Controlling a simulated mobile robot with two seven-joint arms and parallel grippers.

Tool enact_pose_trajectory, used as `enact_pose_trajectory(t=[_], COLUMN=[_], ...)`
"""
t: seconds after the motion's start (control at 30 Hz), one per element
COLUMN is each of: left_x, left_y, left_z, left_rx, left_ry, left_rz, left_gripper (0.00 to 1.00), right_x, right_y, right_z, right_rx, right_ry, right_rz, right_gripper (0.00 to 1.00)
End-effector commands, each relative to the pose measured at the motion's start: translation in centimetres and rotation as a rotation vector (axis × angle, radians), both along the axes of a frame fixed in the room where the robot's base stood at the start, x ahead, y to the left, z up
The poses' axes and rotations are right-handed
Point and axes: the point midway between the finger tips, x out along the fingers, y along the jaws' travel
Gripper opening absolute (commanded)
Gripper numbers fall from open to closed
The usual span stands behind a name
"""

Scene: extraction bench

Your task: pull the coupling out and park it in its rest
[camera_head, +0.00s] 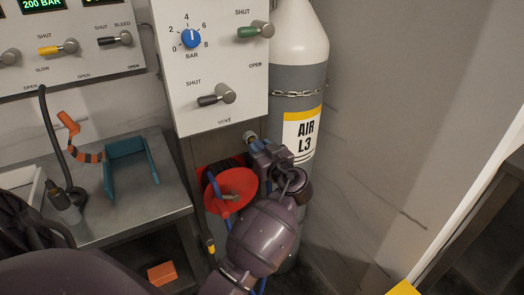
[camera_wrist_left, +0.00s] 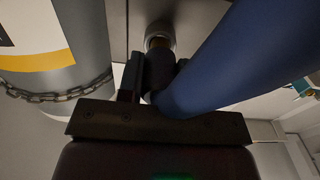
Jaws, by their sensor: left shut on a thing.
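My left gripper (camera_head: 262,152) is shut on the coupling at the lower edge of the white valve panel (camera_head: 205,120). In the left wrist view the dark coupling (camera_wrist_left: 160,70) sits between the fingers of my left gripper (camera_wrist_left: 158,78). Its end lines up with a round metal socket (camera_wrist_left: 160,32), with a brass-coloured band between; I cannot tell how deep it sits. A thick blue hose (camera_wrist_left: 235,60) runs close beside the gripper. A teal U-shaped holder (camera_head: 130,168), possibly the rest, stands empty on the metal bench. My right gripper is not in view.
An air cylinder (camera_head: 300,75) with a chain stands right of the panel. A red disc (camera_head: 230,190) is below the panel. On the bench (camera_head: 150,215) are an orange-and-black banded piece (camera_head: 80,142) and a grey cylinder with a black hose (camera_head: 66,205). An orange block (camera_head: 161,273) lies lower down.

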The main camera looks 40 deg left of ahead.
Motion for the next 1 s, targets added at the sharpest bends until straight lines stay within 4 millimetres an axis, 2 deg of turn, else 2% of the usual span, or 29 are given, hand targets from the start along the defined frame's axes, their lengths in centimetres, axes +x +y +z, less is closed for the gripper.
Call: enact_pose_trajectory(t=[0.83,0.87,1.0], left_x=[0.7,0.7,0.6], left_y=[1.6,1.6,1.6], left_z=[0.0,0.0,0.0], left_rx=[0.001,0.001,0.001], left_ry=[0.000,0.000,0.000], left_rz=[0.000,0.000,0.000], left_gripper=[0.00,0.36,0.58], right_x=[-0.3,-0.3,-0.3], right_y=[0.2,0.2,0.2], right_z=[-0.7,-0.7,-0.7], right_rx=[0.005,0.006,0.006], right_ry=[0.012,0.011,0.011], right_rz=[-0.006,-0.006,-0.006], right_gripper=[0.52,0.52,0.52])
